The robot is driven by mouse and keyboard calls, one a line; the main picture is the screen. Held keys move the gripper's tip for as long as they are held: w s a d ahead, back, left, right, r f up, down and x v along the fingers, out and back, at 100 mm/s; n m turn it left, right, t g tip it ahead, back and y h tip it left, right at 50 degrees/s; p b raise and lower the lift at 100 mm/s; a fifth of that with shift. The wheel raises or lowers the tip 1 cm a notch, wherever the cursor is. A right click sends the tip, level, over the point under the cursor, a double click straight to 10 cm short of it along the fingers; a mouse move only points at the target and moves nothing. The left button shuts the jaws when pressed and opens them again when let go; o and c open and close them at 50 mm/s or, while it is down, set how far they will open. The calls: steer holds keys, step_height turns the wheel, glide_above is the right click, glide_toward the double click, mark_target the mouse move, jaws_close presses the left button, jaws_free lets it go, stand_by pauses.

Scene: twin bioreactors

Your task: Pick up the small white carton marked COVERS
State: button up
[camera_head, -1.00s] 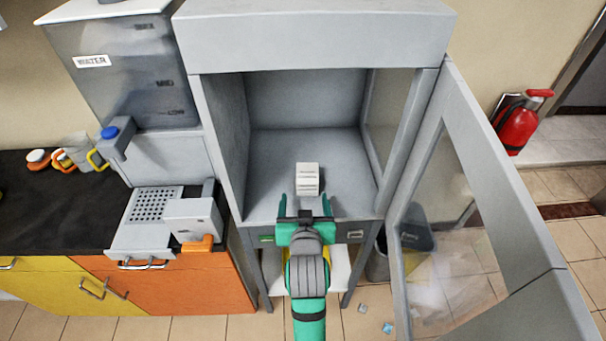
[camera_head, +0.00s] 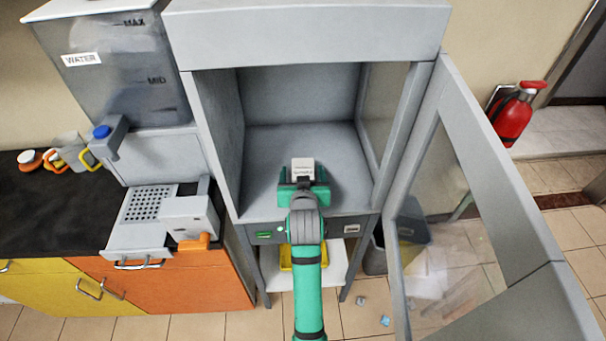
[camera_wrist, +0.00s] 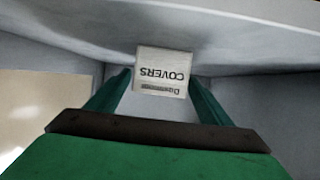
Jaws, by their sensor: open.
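The small white carton (camera_head: 303,168) sits on the floor of the grey open-fronted cabinet (camera_head: 340,145). In the wrist view the carton (camera_wrist: 162,72) shows the word COVERS upside down. My green gripper (camera_head: 303,186) reaches into the cabinet, right at the carton. In the wrist view my gripper's two fingers (camera_wrist: 161,88) are open, one on each side of the carton. Small gaps seem to show, but I cannot tell whether either finger touches it. The carton's lower part is hidden behind my gripper in the head view.
The cabinet's glass door (camera_head: 460,220) stands open to the right. A water tank (camera_head: 110,80) and a drip-tray unit (camera_head: 150,210) stand on the left counter. A red extinguisher (camera_head: 514,116) hangs at the right.

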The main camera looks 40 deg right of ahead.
steer(key=shift+w+d+f, duration=0.25)
steer(key=shift+w+d, duration=0.15)
steer(key=shift+w, duration=0.05)
steer(key=c, duration=1.2)
steer(key=shift+o, duration=0.3)
steer(key=shift+r, duration=0.1)
